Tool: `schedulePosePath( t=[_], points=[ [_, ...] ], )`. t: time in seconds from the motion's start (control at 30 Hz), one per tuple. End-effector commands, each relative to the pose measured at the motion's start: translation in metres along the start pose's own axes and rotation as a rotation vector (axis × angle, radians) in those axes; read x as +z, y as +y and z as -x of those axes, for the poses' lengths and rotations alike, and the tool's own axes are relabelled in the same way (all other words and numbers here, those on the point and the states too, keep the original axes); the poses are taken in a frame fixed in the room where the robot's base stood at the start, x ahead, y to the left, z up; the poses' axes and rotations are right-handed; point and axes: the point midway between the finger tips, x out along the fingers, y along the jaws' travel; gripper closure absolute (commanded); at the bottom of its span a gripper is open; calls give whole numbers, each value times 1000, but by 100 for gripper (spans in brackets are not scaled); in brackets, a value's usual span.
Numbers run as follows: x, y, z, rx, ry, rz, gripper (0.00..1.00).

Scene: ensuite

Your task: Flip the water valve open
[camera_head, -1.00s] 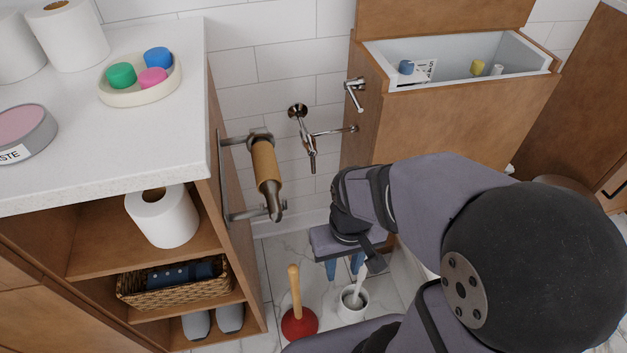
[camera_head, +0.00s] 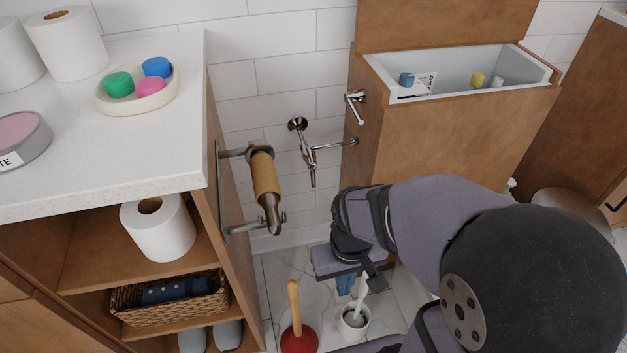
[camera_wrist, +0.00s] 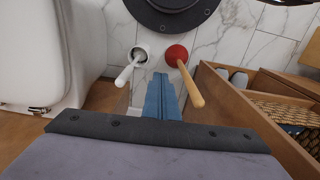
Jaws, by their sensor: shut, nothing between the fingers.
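The water valve (camera_head: 309,150) is a metal fitting on the white tiled wall, between the shelf cabinet and the wooden toilet tank box. Its slim handle hangs downward, and a thin pipe runs right from it to the tank box. My gripper (camera_head: 346,284) is below and to the right of the valve, apart from it, pointing down toward the floor. In the wrist view its blue fingers (camera_wrist: 161,97) are together and empty. The valve is not in the wrist view.
A roll holder with a cardboard tube (camera_head: 265,180) juts from the cabinet (camera_head: 230,225) left of the valve. A flush lever (camera_head: 355,104) is on the tank box (camera_head: 450,130). A plunger (camera_head: 297,325) and a toilet brush in a white holder (camera_head: 353,325) stand on the floor below.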

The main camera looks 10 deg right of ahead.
Motion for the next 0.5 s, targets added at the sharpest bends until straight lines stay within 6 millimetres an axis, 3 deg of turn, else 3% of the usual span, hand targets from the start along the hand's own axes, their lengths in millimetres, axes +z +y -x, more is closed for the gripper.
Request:
schedulePosePath(
  t=[0.27,0.5],
  points=[
    [-39,31,-22,75,128,172,100],
    [-98,68,-45,204,327,507,100]
  ],
)
